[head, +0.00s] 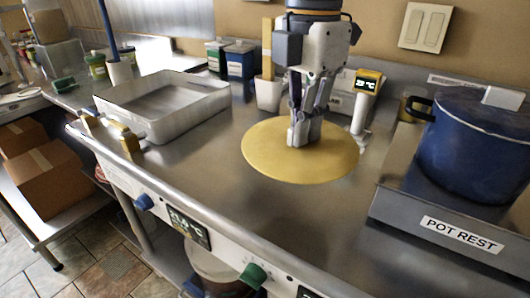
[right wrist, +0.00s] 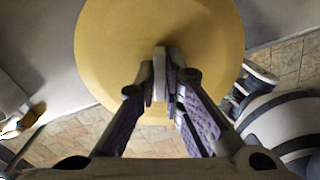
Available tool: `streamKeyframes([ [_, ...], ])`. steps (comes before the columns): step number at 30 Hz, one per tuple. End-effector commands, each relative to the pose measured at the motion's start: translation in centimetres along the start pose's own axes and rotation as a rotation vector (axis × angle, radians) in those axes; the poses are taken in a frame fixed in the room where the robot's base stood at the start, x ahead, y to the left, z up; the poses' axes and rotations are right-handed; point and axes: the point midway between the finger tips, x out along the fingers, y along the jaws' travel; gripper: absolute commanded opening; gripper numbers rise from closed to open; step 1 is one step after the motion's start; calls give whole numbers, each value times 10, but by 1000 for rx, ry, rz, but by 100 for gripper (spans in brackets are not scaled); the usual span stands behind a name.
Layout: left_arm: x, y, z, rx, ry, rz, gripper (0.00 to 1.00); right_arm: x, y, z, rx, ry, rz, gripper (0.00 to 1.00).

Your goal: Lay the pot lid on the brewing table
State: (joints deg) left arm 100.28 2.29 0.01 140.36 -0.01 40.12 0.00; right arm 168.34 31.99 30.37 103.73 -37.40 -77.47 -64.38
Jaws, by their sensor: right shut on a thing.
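The pot lid (head: 270,160) is a flat, round yellow disc over the middle of the steel brewing table (head: 260,215). It looks level, but I cannot tell whether it touches the tabletop or hangs just above it. My right gripper (head: 304,138) points down at the lid's centre and is shut on its upright handle. In the right wrist view the lid (right wrist: 205,30) fills the upper middle, with its pale handle (right wrist: 160,70) between the fingers of the right gripper (right wrist: 163,85). My left gripper is not in view.
A blue pot (head: 470,150) stands on the raised pot rest (head: 400,220) to the right. A white tray (head: 165,125) lies to the left. A yellow-topped display (head: 368,85) and a white cup (head: 268,95) stand behind the lid. The tabletop in front is clear.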

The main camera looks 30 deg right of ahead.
Motion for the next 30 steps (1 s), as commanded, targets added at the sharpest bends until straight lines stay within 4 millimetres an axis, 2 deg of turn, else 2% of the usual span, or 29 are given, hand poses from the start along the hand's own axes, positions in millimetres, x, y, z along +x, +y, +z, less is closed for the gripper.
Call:
streamKeyframes([
  [5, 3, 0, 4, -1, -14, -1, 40, 28, 54, 7, 3, -1, -8, 0],
  [7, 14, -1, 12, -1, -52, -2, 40, 45, 78, 10, 2, 2, -16, 0],
  [12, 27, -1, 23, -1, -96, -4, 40, 81, 110, 15, 2, 1, -15, 0],
  [18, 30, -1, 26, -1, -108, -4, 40, 94, 125, 17, 1, -1, -4, 0],
  [20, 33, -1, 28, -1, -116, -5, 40, 102, 130, 17, 2, 0, -7, 0],
  [24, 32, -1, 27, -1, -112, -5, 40, 125, 128, 18, 1, 0, -2, 0],
  [30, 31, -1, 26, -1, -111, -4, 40, 126, 128, 18, 2, -2, 3, 0],
])
